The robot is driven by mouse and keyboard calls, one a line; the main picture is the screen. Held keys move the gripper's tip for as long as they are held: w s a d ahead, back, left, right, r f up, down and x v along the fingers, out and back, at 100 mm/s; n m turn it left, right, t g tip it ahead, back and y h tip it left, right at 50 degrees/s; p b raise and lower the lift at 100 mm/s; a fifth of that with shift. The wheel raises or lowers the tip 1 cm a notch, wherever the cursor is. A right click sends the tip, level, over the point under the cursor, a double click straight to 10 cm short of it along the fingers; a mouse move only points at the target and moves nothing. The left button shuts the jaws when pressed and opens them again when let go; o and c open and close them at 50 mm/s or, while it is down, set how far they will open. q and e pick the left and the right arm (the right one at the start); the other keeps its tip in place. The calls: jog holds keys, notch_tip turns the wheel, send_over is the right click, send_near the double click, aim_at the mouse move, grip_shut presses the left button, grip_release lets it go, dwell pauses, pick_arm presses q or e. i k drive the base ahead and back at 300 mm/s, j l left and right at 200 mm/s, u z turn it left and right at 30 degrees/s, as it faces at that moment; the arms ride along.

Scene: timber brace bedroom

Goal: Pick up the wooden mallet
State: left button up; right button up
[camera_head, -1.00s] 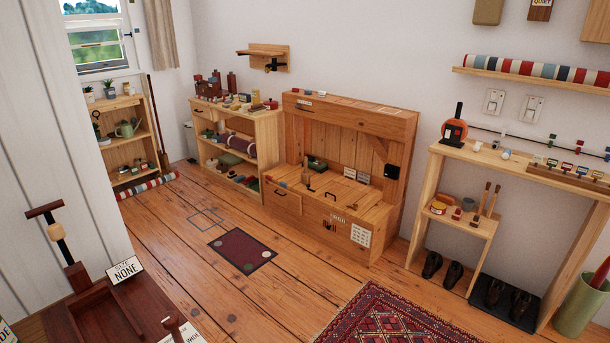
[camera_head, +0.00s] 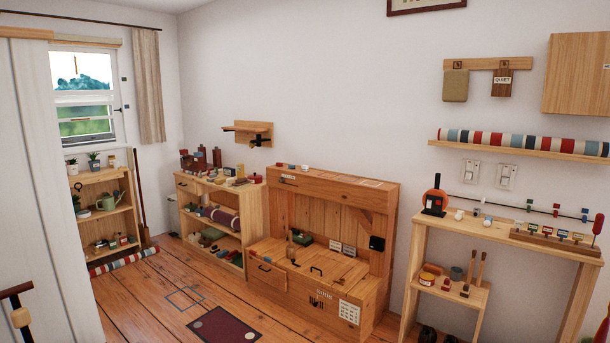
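A small upright wooden piece (camera_head: 290,246) stands on the seat of the wooden bench (camera_head: 330,290), left of a dark green box (camera_head: 303,240). It may be the wooden mallet, but it is too small to tell. I cannot tell whether this is a mallet. Neither of my grippers shows.
A shelf unit (camera_head: 206,253) stands left of the bench, with a plant shelf (camera_head: 98,219) under the window. A tall side table (camera_head: 512,252) is at the right. A dark red mat (camera_head: 224,330) lies on open floor before the bench. A white wall panel (camera_head: 38,190) closes the left side.

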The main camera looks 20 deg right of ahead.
aim_at(290, 250)
jog(key=i+l+z, duration=0.3)
jog(key=i+l, duration=0.3)
jog(key=l, duration=0.3)
jog(key=i+l+z, duration=0.25)
jog(key=i+l, duration=0.4)
jog(key=l, duration=0.15)
jog(key=i+u, duration=0.35)
jog(key=i, duration=0.15)
jog(key=i+l+u, duration=0.35)
jog(key=i, duration=0.15)
jog(key=i+j+z, duration=0.1)
jog(key=i, duration=0.35)
jog(key=i+j+z, duration=0.1)
jog(key=i+j, duration=0.15)
jog(key=i, duration=0.25)
